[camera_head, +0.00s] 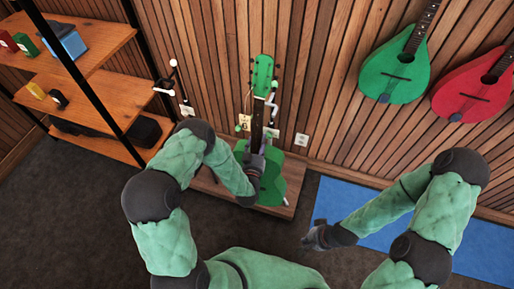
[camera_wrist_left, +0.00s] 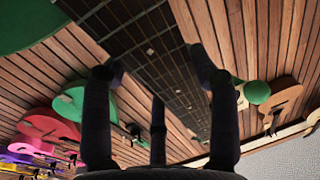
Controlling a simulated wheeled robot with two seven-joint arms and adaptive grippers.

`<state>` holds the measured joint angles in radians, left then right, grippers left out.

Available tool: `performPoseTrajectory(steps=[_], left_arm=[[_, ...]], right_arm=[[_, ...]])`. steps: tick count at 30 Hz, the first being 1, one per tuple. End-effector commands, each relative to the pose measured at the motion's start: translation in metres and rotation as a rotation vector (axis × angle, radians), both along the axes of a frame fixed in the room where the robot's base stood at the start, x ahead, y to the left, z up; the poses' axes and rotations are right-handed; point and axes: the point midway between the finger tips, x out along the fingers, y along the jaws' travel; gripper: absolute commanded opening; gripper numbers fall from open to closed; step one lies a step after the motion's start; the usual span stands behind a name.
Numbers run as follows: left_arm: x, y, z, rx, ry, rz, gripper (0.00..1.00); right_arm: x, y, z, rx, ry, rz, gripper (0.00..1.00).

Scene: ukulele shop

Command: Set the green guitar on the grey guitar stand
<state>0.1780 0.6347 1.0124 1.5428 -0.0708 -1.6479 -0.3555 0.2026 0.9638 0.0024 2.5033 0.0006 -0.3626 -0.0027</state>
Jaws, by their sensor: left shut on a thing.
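The green guitar (camera_head: 274,187) is upright at the wooden wall, headstock (camera_head: 262,76) up, its lower body over a low wooden platform. My left gripper (camera_head: 255,160) is shut on its neck, just above the body. In the left wrist view the fretted neck (camera_wrist_left: 150,50) passes between the fingers (camera_wrist_left: 157,80). Light grey stand parts with green ends (camera_head: 273,104) show beside the neck; the guitar hides most of that stand. I cannot tell whether the guitar rests on it. My right gripper (camera_head: 318,238) is low at the right, away from the guitar; its finger opening is unclear.
The wooden platform (camera_head: 294,180) lies under the guitar. Another light stand (camera_head: 173,78) is left of it, near a shelf (camera_head: 92,92). A green instrument (camera_head: 397,70) and a red one (camera_head: 476,87) hang at the right. A blue mat (camera_head: 345,200) lies on the floor.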

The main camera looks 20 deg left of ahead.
Motion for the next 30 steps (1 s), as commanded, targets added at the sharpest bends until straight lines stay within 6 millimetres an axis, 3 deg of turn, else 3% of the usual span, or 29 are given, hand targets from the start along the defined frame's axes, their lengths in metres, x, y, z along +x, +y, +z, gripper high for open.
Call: performPoseTrajectory(steps=[15,30], left_arm=[[0.032,0.0,0.002,0.001,-0.011,0.001,0.01],[0.035,0.0,0.003,0.001,-0.011,0.002,0.01]], right_arm=[[0.0,0.0,-0.006,0.0,0.0,0.0,0.0],[0.0,0.0,-0.006,0.0,0.0,0.0,0.0]])
